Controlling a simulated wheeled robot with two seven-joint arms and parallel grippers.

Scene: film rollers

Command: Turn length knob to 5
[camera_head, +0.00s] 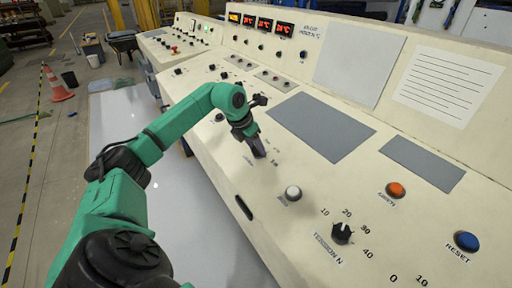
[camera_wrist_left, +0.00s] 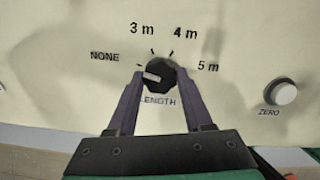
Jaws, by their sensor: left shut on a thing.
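The length knob (camera_wrist_left: 160,73) is black and round, with a white mark pointing left, toward the NONE side of its dial. The labels NONE, 3 m, 4 m and 5 m (camera_wrist_left: 208,68) arc over it from left to right, with LENGTH below. My left gripper (camera_wrist_left: 160,84) is shut on the knob, one dark finger on each side. In the head view my left gripper (camera_head: 257,151) points down at the panel, and hides the knob. My right gripper is in neither view.
A white ZERO button (camera_head: 293,193) sits on the panel to the right of the knob. The tension knob (camera_head: 341,233), an orange button (camera_head: 396,189) and a blue RESET button (camera_head: 466,241) are farther right.

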